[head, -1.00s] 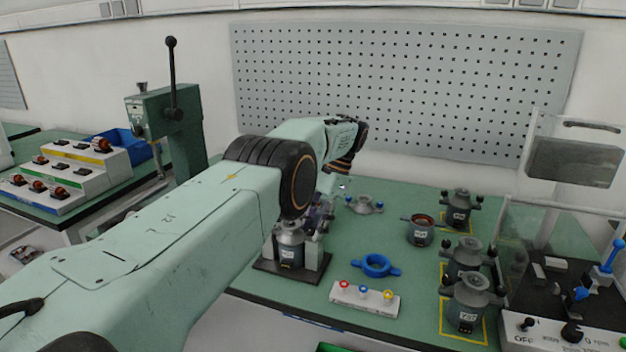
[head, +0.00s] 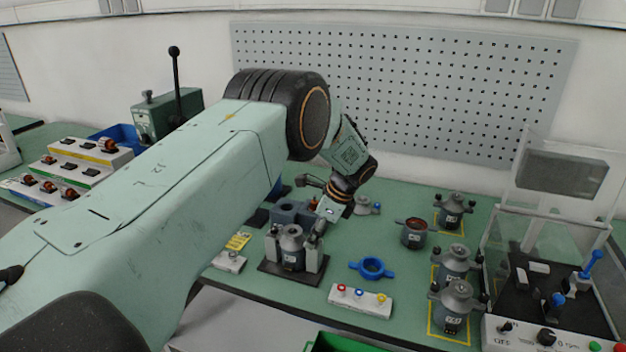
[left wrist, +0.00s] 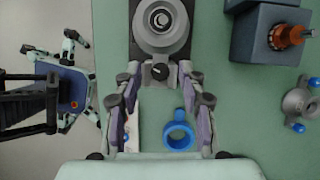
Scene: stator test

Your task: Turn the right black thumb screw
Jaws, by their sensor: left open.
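A grey stator housing (head: 291,248) stands upright in a dark-based fixture (head: 312,262) near the front of the green bench. In the left wrist view the housing (left wrist: 161,20) shows from above. The right black thumb screw (left wrist: 160,72) sticks out from the fixture's side. My left gripper (left wrist: 160,84) is open, its two fingers on either side of the thumb screw with gaps between. In the head view my left gripper (head: 318,226) comes down at the fixture's right side and largely hides that screw. My right gripper is not in view.
A blue ring with handles (head: 372,268) and a white button box (head: 360,300) lie to the right of the fixture. Several grey housings (head: 452,305) stand further right, beside a clear-walled test station (head: 545,225). A dark block (head: 290,212) sits behind the fixture.

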